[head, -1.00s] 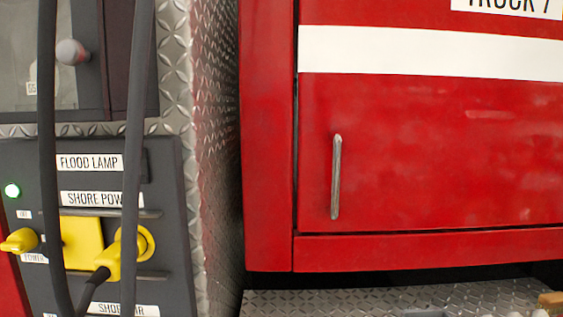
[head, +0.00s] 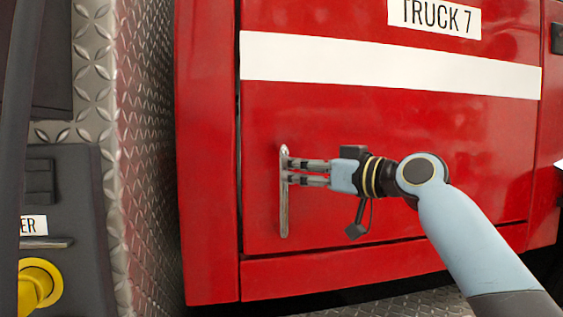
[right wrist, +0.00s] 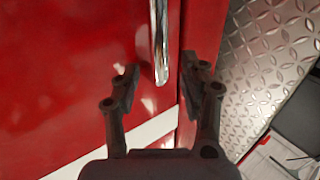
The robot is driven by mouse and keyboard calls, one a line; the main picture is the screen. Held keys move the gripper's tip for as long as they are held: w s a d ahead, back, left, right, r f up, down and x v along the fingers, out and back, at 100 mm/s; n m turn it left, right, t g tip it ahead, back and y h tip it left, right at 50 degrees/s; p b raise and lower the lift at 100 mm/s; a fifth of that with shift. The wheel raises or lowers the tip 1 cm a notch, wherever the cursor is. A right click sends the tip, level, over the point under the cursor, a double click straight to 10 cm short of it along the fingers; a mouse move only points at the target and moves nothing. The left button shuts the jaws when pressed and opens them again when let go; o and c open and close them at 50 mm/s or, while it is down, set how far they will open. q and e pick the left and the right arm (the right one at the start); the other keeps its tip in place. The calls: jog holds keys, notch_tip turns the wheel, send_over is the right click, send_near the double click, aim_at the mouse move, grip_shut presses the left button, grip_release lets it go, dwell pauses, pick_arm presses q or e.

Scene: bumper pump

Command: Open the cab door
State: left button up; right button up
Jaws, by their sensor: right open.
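The red cab door (head: 400,130) bears a white stripe and a "TRUCK 7" label (head: 434,16). It looks shut, flush with the red frame around it. Its upright metal handle (head: 284,212) stands near the door's left edge. My right gripper (head: 293,172) points left at the handle, with its fingertips at the upper half of it. In the right wrist view the two fingers (right wrist: 163,78) are spread apart. The handle (right wrist: 160,45) shows in the gap between them; whether either finger touches it cannot be told. My left gripper is out of view.
Left of the door is a diamond-plate metal corner (head: 125,150). A dark panel (head: 70,215) with a yellow socket (head: 38,284) and a hanging dark hose (head: 17,130) are at the far left. A diamond-plate step (head: 420,303) lies below the door.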

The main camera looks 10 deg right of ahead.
jog(key=p+x, duration=0.1)
jog(key=x, duration=0.4)
jog(key=shift+c, duration=0.2)
grip_shut()
jog(key=shift+a, duration=0.1)
dwell(0.5)
